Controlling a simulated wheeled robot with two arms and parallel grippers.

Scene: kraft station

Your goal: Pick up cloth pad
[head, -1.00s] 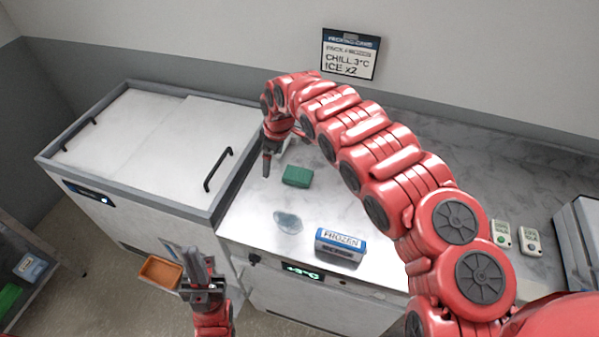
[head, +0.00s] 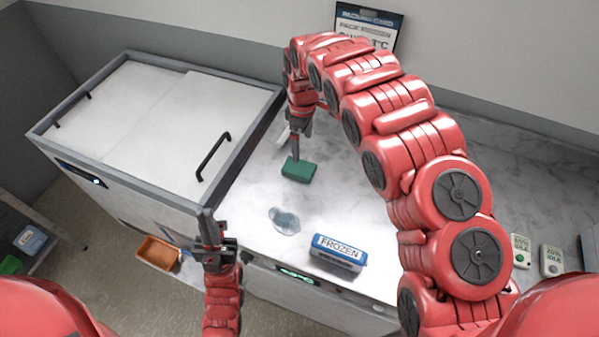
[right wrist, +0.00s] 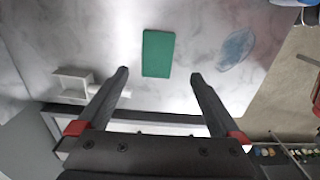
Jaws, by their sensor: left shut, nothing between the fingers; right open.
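The cloth pad (head: 298,169) is a green rectangular block lying on the marble counter, beside the chest freezer. It also shows in the right wrist view (right wrist: 158,53), ahead of and between the fingertips. My right gripper (head: 296,156) points down just above or behind the pad in the head view. In the right wrist view the right gripper (right wrist: 158,75) is open, its fingers wide apart and empty. I cannot tell the exact height gap to the pad. My left gripper (head: 207,222) is shut and empty, in front of the freezer's right corner, away from the pad.
A clear bluish puddle or film (head: 285,221) lies on the counter in front of the pad. A blue and white FROZEN box (head: 338,251) stands nearer the front edge. The chest freezer (head: 130,130) has a black handle (head: 213,157). An orange tray (head: 158,253) is lower left.

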